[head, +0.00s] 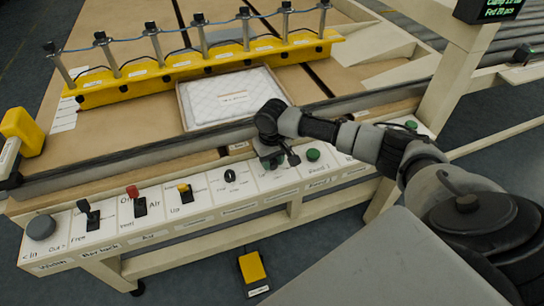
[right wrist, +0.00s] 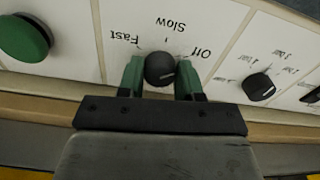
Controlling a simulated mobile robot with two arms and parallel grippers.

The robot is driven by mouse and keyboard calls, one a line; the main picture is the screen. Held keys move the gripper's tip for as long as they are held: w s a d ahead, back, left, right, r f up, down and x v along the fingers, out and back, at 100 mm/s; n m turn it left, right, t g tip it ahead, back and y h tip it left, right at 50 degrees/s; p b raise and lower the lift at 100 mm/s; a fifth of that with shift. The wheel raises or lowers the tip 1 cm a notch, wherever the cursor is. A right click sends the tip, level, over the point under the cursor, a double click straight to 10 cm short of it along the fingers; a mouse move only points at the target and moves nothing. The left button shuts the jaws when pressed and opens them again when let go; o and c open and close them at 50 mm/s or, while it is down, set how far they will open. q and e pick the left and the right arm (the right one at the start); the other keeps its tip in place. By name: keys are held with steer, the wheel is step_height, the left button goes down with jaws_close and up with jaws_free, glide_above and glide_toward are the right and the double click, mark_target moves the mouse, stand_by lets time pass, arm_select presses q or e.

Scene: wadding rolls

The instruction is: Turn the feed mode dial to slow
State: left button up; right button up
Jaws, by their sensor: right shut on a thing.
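The feed mode dial (right wrist: 160,69) is a round black knob on a white panel, with Fast, Slow and Off printed around it. The lettering is upside down in the right wrist view. A small light mark shows on the knob, but which label it points to is hard to tell. My right gripper (right wrist: 161,80) has a green finger on each side of the knob and is shut on it. In the head view my right gripper (head: 277,160) is over the front panel and hides the dial. My left gripper is not in view.
A green button (right wrist: 25,38) and another black knob (right wrist: 259,87) flank the dial. The white control panel (head: 105,237) carries several switches and a grey knob (head: 40,227). A quilted white pad in a tray (head: 181,103) lies behind, before a yellow bar (head: 205,65).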

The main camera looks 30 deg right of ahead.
mark_target(272, 161)
steer(key=n+p, duration=0.2)
steer(key=shift+r+n+p, duration=0.25)
steer(key=shift+n+p, duration=0.65)
steer(key=shift+n, duration=0.3)
steer(key=n+p, duration=0.1)
steer(key=n, duration=0.1)
steer(key=shift+f+n, duration=0.1)
steer(key=shift+n, duration=0.2)
steer(key=shift+f+n+p, duration=0.1)
steer(key=shift+n+p, duration=0.6)
steer(key=shift+n, duration=0.9)
steer(key=o, duration=0.9)
step_height(272, 161, up, 11)
steer(key=shift+f+b, duration=0.1)
steer(key=shift+b, duration=0.2)
